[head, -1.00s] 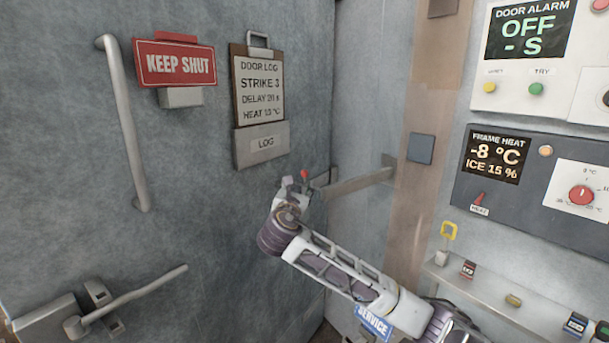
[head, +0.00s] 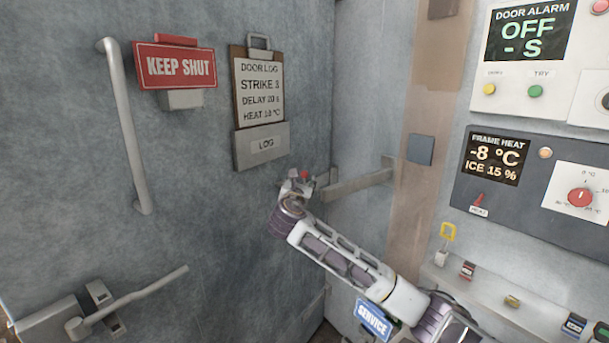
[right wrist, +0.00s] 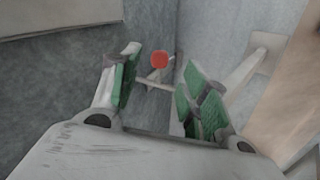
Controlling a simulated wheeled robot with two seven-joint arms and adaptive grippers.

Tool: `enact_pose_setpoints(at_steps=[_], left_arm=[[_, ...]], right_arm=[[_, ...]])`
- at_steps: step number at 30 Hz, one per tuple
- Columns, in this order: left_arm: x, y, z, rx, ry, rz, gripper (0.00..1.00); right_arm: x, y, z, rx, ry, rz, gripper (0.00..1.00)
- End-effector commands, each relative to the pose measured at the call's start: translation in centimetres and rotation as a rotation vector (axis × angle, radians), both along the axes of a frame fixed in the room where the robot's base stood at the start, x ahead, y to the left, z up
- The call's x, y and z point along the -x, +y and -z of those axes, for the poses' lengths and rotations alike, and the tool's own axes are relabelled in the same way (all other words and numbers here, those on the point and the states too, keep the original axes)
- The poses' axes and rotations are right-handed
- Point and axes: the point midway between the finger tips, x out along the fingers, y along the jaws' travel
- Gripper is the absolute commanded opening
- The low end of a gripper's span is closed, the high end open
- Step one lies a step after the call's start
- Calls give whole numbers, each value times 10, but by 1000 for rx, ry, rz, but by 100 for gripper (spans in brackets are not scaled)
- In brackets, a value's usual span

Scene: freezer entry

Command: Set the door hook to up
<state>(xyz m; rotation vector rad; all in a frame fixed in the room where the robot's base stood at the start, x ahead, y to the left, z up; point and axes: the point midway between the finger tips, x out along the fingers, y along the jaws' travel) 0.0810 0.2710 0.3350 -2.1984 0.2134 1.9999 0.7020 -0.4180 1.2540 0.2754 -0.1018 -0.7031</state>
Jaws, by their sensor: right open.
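The door hook (head: 358,184) is a grey bar near the door's edge. It runs across the gap from the frame side toward the door, roughly level. Its red knob (head: 304,174) shows just beyond my right gripper (head: 298,184), which hides part of the bar's door end. In the right wrist view the red knob (right wrist: 159,61) stands beyond and between the open green-padded fingers (right wrist: 160,78). A thin grey part passes behind the fingers there, and I cannot tell whether they touch it. My left gripper is not in view.
A long upright handle (head: 126,130), a red KEEP SHUT sign (head: 175,66) and a log board (head: 260,100) are on the door. A lever handle (head: 135,300) is lower left. Control panels (head: 530,180) and a shelf (head: 480,295) with small items stand right.

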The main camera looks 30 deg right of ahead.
Motion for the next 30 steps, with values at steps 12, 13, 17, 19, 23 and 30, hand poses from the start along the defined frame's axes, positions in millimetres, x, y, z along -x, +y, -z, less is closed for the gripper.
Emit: enact_pose_setpoints(at_steps=[12, 13, 17, 19, 23, 30], left_arm=[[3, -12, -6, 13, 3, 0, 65], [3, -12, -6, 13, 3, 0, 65], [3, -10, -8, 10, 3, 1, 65], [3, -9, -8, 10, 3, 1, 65], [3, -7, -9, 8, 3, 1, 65], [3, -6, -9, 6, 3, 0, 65]], right_arm=[[-33, -29, 0, 0, 2, 1, 45], [-35, -30, 0, -1, 1, 1, 45], [-44, -37, -1, -1, -1, 0, 45], [-48, -41, 0, -1, 1, 0, 45], [-53, -45, 0, -1, 1, 0, 45], [-56, -47, 1, 0, 1, -1, 45]])
